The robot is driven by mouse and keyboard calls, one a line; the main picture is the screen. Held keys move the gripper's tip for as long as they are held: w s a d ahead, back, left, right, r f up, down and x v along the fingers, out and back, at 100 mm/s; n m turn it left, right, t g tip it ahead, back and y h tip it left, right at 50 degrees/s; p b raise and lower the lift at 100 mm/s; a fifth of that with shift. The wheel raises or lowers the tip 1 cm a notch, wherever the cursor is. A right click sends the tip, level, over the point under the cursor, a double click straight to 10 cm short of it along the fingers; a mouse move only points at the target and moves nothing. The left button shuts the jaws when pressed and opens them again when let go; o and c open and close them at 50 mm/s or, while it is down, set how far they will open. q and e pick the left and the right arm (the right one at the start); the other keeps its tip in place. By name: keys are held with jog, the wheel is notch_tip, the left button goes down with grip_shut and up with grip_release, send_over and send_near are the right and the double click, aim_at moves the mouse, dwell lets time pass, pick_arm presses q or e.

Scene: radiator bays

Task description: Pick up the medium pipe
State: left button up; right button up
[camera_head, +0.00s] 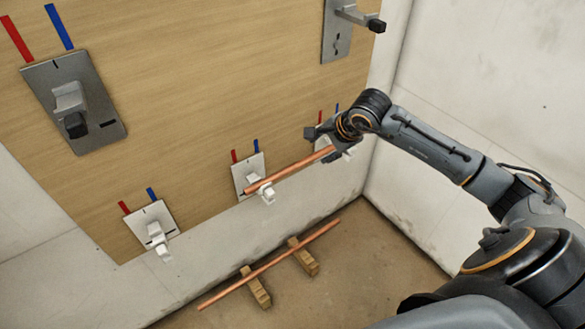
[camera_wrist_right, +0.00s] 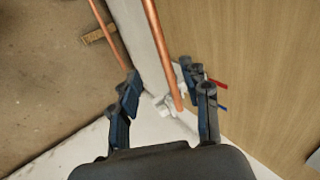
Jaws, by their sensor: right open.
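Two copper pipes show, and neither is marked as the medium one. The shorter pipe (camera_head: 290,170) runs along the wall board at a white bracket (camera_head: 266,191); its right end is by my right gripper (camera_head: 328,143). The longer pipe (camera_head: 270,264) lies on two wooden blocks on the floor. In the right wrist view, my right gripper (camera_wrist_right: 163,82) is open, and the shorter pipe (camera_wrist_right: 164,50) appears between its fingers. I cannot tell whether they touch it. The longer pipe (camera_wrist_right: 105,30) shows to the left, farther off. My left gripper is not in view.
The wooden board (camera_head: 190,90) carries several grey bracket plates with red and blue strips. A large plate (camera_head: 75,100) is at the upper left. Wooden blocks (camera_head: 303,256) stand on the floor. A white wall (camera_head: 480,80) borders my right arm.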

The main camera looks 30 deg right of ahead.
send_near(304, 162)
jog(key=x, duration=0.4)
jog(key=shift+w+a+f+b, duration=0.1)
jog(key=shift+b, duration=0.3)
jog(key=x, duration=0.4)
jog(key=shift+w+f, duration=0.1)
jog(key=shift+f, duration=0.05)
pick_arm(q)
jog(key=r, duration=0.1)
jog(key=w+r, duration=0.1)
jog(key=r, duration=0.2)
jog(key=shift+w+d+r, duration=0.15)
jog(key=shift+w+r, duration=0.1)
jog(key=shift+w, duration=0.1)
pick_arm(e)
jog(key=shift+c, duration=0.2)
grip_shut()
